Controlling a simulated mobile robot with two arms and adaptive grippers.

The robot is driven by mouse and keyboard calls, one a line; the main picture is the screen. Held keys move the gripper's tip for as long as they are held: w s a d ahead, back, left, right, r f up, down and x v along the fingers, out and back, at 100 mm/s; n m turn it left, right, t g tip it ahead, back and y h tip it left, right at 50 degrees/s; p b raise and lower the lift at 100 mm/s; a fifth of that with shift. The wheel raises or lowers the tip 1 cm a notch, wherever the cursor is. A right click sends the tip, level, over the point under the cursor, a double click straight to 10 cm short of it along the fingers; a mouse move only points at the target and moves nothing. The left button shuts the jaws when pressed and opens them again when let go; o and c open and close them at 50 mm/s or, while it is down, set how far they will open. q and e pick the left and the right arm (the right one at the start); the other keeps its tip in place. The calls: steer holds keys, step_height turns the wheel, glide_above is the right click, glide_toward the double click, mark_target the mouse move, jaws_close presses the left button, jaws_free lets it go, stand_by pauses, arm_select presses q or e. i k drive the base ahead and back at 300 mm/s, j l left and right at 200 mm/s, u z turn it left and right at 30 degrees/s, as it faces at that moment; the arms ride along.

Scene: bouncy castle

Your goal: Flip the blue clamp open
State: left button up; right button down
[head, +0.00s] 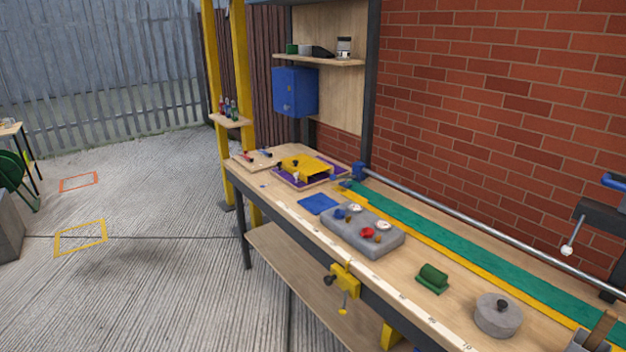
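Neither of my grippers is in view. A small wooden board (257,162) lies at the far left end of the long workbench (290,205). On it are a small blue-handled piece (266,153) and a red-handled piece (247,156). The blue-handled piece may be the blue clamp, but it is too small to tell its form or whether it is open or shut. Another blue block (358,171) sits at the left end of the long metal rod, and a blue part (614,181) shows at the right edge.
On the bench stand a yellow fixture (305,165) on a purple base, a blue mat (317,204), a grey block with knobs (362,240), a green piece (432,278) and a grey round weight (497,317). A yellow clamp (345,280) hangs on the front edge.

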mark_target(344, 177)
steer(key=i+j, duration=0.15)
steer(key=j, duration=0.25)
steer(key=i+j, duration=0.15)
steer(key=j, duration=0.2)
steer(key=i+j+z, duration=0.1)
steer(key=j, duration=0.3)
steer(key=i+j, duration=0.2)
steer(key=j, duration=0.15)
steer(key=i+j, duration=0.15)
steer(key=j, duration=0.25)
steer(key=z, duration=0.05)
